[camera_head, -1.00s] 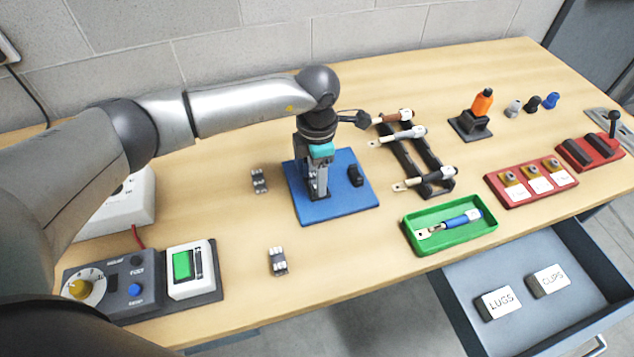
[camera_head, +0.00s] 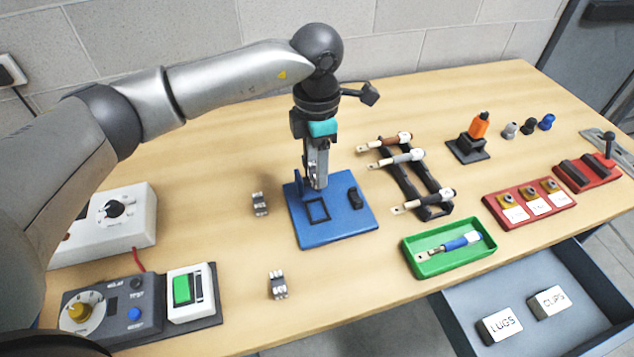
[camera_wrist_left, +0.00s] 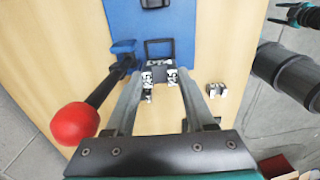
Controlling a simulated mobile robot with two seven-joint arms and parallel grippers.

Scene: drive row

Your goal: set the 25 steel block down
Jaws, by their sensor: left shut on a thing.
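My left gripper (camera_head: 316,185) points down over the back part of the blue base plate (camera_head: 345,232). In the left wrist view its fingers (camera_wrist_left: 159,78) are shut on a small grey steel block (camera_wrist_left: 157,68), mostly hidden between the fingertips. I cannot read a number on it. A black square outline (camera_head: 318,211) on the plate is bare, in front of the gripper. In the wrist view the outline (camera_wrist_left: 159,48) lies just beyond the held block. Part of what looks like my right gripper (camera_wrist_left: 295,15) shows at the wrist view's top right corner; its jaws are unclear.
A red-ball lever (camera_wrist_left: 78,122) stands close beside the left finger in the wrist view. A black piece (camera_head: 355,197) sits on the plate's right. Small grey blocks (camera_head: 260,203) (camera_head: 278,285) lie left of it. A dark rack (camera_head: 420,180) and green tray (camera_head: 450,262) stand right.

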